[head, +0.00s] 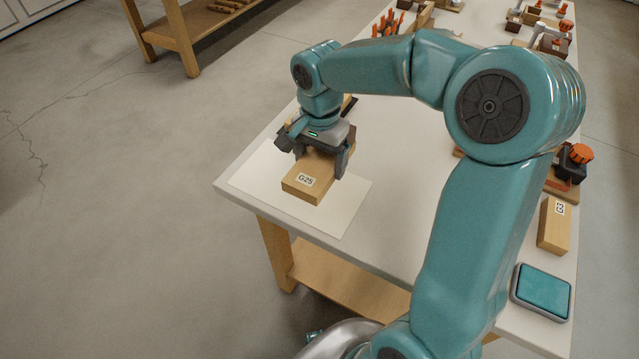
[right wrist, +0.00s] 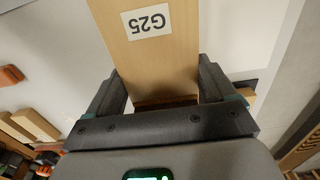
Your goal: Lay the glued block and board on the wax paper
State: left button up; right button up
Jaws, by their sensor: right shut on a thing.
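My right gripper (head: 322,160) is shut on a light wooden block (head: 308,185) labelled G25. The block is over the pale wax paper (head: 345,208) at the bench's near left corner. I cannot tell whether it touches the paper. In the right wrist view, the jaws (right wrist: 165,92) sit on both sides of the block (right wrist: 150,60), with its label in sight. A strip of brown wood shows between the jaws at the block's end; whether this is the board is unclear. The gripper hides much of the piece. My left gripper is not in view.
A second wooden block (head: 554,225) labelled G3 and a teal-topped pad (head: 541,292) lie at the bench's right edge. Orange-handled clamps (head: 574,160) stand near them. Orange tools (head: 387,25) stand farther back.

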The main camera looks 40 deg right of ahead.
aim_at(321, 162)
notch_tip(321, 162, down, 3)
jog(key=shift+s+f, duration=0.1)
jog(key=shift+s, duration=0.05)
notch_tip(321, 162, down, 5)
jog(key=shift+r+b, duration=0.1)
jog(key=shift+b, duration=0.3)
jog(key=o, duration=1)
jog(key=shift+r, duration=0.3)
notch_tip(321, 162, up, 12)
jog(key=shift+f+p, duration=0.2)
jog(key=shift+p, duration=0.65)
